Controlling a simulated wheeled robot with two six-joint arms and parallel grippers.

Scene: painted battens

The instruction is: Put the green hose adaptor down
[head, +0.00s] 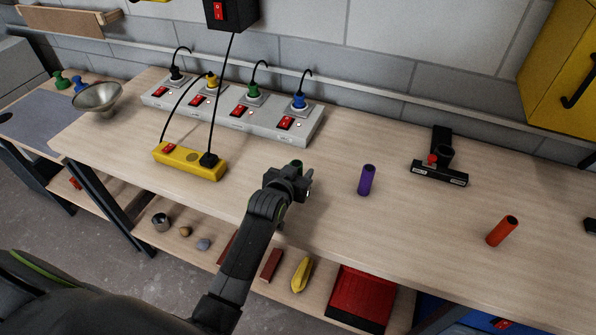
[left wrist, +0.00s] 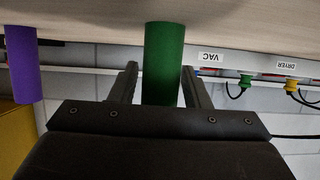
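The green hose adaptor (left wrist: 164,62) is an upright green cylinder between the fingers of my left gripper (left wrist: 160,72) in the left wrist view, which is upside down. Its lower end appears to rest on the bench top. A thin gap shows between it and one finger; the other finger lies close against its side. In the head view only its top (head: 297,163) shows past my left gripper (head: 300,180). My right gripper is not in view.
A purple cylinder (head: 367,180) stands to the right, with an orange one (head: 502,231) farther right. A black holder (head: 439,172) sits behind them. A yellow power strip (head: 190,163) and a grey socket strip (head: 262,123) lie left. The bench between adaptor and purple cylinder is clear.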

